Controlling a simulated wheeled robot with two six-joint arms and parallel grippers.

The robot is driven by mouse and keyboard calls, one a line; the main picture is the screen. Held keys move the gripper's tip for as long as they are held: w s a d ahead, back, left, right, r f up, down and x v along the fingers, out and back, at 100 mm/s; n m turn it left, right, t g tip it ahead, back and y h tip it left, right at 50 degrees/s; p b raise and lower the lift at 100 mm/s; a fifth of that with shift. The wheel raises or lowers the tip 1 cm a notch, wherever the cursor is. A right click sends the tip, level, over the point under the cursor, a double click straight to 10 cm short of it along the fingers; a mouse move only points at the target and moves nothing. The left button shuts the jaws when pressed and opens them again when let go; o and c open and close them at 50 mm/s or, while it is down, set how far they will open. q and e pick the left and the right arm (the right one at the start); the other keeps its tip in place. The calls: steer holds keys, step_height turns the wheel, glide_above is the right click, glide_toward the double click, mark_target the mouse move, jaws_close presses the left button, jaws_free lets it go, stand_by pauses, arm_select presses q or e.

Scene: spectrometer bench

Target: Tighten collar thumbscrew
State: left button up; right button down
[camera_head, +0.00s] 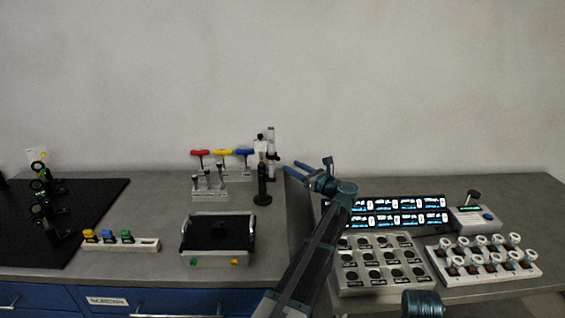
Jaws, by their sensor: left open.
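My left gripper (308,166) is open and empty, above the bench near its back, with its jaws toward the left. A black post (262,180) on a round base stands upright a little to the left of the jaws, apart from them. A pale and dark upright assembly (270,143) stands just behind the post. The collar thumbscrew is too small to make out on either of them. My right gripper is not in view.
Red, yellow and blue T-handle tools (223,153) stand in a rack left of the post. A black-topped tray (218,236) lies in front. Lit displays (398,211), a socketed panel (381,262) and a white rack (487,262) fill the right bench.

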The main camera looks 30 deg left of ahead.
mark_target(279, 159)
arm_select(q)
steer(key=x, duration=0.6)
steer(key=shift+w+a, duration=0.1)
steer(key=shift+a, duration=0.15)
steer(key=shift+c, duration=0.2)
jaws_close()
